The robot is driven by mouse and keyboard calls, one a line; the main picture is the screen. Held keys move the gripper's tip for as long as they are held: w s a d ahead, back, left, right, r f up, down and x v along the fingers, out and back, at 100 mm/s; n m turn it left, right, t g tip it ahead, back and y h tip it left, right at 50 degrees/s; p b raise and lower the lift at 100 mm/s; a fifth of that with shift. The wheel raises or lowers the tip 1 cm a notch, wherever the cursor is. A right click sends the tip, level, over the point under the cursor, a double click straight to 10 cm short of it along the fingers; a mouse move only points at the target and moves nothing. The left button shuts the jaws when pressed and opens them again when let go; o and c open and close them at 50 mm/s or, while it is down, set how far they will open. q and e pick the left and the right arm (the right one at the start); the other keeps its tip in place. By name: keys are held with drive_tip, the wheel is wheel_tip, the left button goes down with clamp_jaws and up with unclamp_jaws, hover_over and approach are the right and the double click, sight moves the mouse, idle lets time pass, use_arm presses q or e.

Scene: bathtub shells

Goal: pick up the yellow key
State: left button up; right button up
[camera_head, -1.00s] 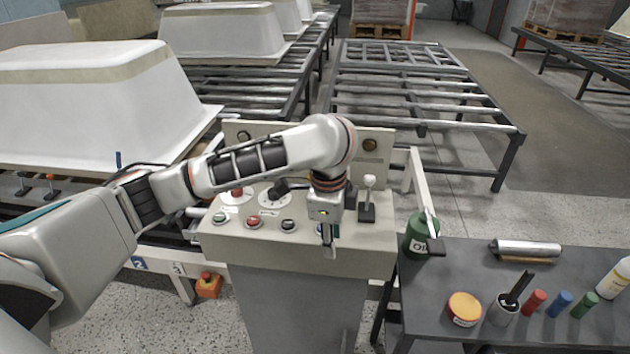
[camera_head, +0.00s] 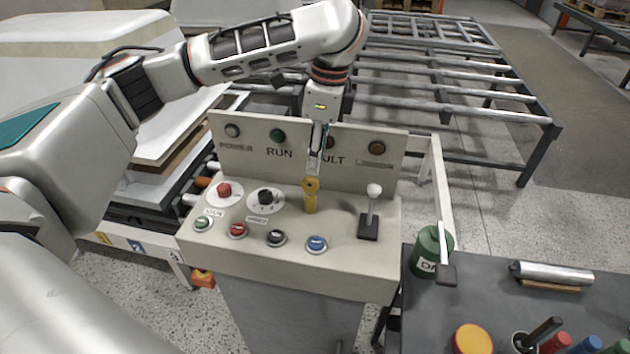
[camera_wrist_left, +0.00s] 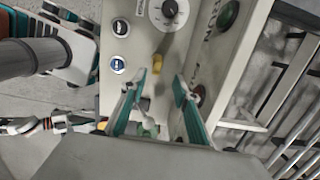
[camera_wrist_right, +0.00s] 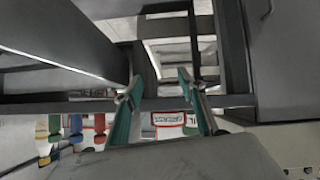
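The yellow key (camera_head: 310,196) stands upright on the sloped top of the control panel (camera_head: 270,258), between the black knob and the lever. It also shows in the left wrist view (camera_wrist_left: 157,63), ahead of the fingers and between them. My left gripper (camera_head: 314,170) hangs just above and behind the key in the head view. Its fingers (camera_wrist_left: 156,84) are open and empty in the left wrist view. Whether a finger touches the key cannot be told. My right gripper (camera_wrist_right: 160,82) is open and empty in its wrist view and is not seen in the head view.
A red button (camera_head: 223,190), a black knob (camera_head: 265,197) and a blue button (camera_head: 316,244) surround the key. A white-knobbed lever (camera_head: 372,205) stands to its right. A green oil can (camera_head: 428,252) is on the dark table (camera_head: 480,292) at right. Roller conveyors lie behind.

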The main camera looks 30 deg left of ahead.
sight(311, 178)
use_arm(q)
drive_tip(key=shift+s+a+f, duration=0.1)
drive_tip(key=shift+s+f, duration=0.25)
drive_tip(key=shift+f, duration=0.45)
drive_tip(key=shift+a+f, duration=0.1)
drive_tip(key=shift+f, duration=0.3)
drive_tip(key=f, duration=0.1)
drive_tip(key=f+b, duration=0.1)
drive_tip(key=f, duration=0.1)
drive_tip(key=shift+s+a, duration=0.15)
drive_tip(key=shift+a, duration=0.05)
drive_tip(key=shift+a+f+b, duration=0.1)
drive_tip(key=shift+f+b, duration=0.25)
drive_tip(key=shift+f, duration=0.2)
use_arm(e)
drive_tip(key=shift+w+a+y, duration=0.1)
drive_tip(key=shift+a+y, duration=0.2)
drive_tip(key=shift+a, duration=0.45)
use_arm(q)
clamp_jaws()
use_arm(e)
drive_tip(key=shift+d+f, duration=0.1)
drive_tip(key=shift+f, duration=0.25)
